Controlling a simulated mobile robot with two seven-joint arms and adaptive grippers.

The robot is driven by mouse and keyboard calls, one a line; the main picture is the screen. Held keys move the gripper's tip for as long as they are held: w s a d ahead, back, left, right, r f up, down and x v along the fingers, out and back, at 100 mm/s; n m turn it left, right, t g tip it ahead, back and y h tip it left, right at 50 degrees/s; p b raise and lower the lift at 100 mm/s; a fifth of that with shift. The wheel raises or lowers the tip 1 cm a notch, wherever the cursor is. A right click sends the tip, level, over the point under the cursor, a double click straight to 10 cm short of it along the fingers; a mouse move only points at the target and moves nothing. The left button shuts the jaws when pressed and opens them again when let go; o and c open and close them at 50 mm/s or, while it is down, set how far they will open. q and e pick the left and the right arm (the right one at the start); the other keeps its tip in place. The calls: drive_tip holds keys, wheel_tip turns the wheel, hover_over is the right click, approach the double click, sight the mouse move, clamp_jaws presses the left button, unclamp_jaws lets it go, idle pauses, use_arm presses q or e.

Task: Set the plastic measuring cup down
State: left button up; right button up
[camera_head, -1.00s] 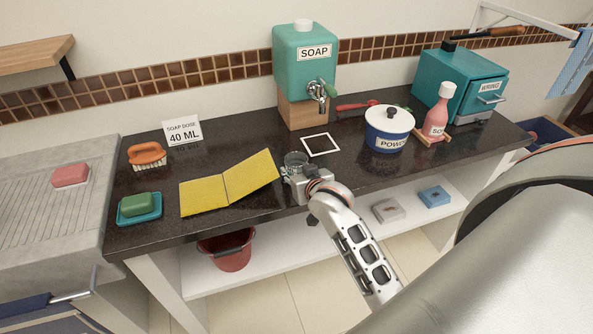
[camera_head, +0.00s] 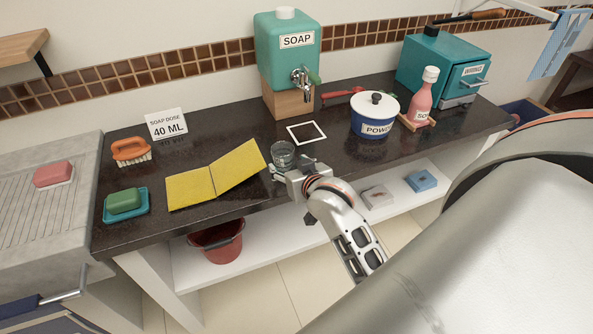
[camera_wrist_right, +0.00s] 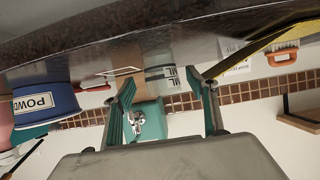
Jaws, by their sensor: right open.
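The clear plastic measuring cup (camera_head: 283,155) stands upright on the dark countertop (camera_head: 240,222), just right of the yellow folded sheet. In the right wrist view, which is upside down, the cup (camera_wrist_right: 162,76) shows between and just beyond the fingertips, with dark markings on its side. My right gripper (camera_head: 279,172) is at the near side of the cup. Its two fingers (camera_wrist_right: 163,84) are spread apart with nothing clamped between them. My left gripper is not in view.
A square white-framed mat (camera_head: 292,127) lies behind the cup, below the teal soap dispenser (camera_head: 286,65). The yellow sheet (camera_head: 190,188) is to the left. A blue powder pot (camera_head: 368,127) and pink soap bottle (camera_head: 422,97) stand to the right.

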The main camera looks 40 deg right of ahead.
drive_tip(key=v, duration=0.6)
drive_tip(key=shift+f, duration=0.1)
idle(0.3)
drive_tip(key=s+d+f+n+g+h, duration=0.1)
drive_tip(key=s+f+n+g, duration=0.3)
drive_tip(key=s, duration=0.4)
drive_tip(key=s+d+f+n+g+h, duration=0.1)
drive_tip(key=s+d+f+n, duration=0.1)
drive_tip(key=s+f+n, duration=0.55)
drive_tip(key=a+f+m+t+y, duration=0.3)
drive_tip(key=a+f+y, duration=0.4)
drive_tip(key=a+f, duration=0.6)
drive_tip(key=shift+a+f+m, duration=0.25)
drive_tip(key=shift+a+m, duration=0.6)
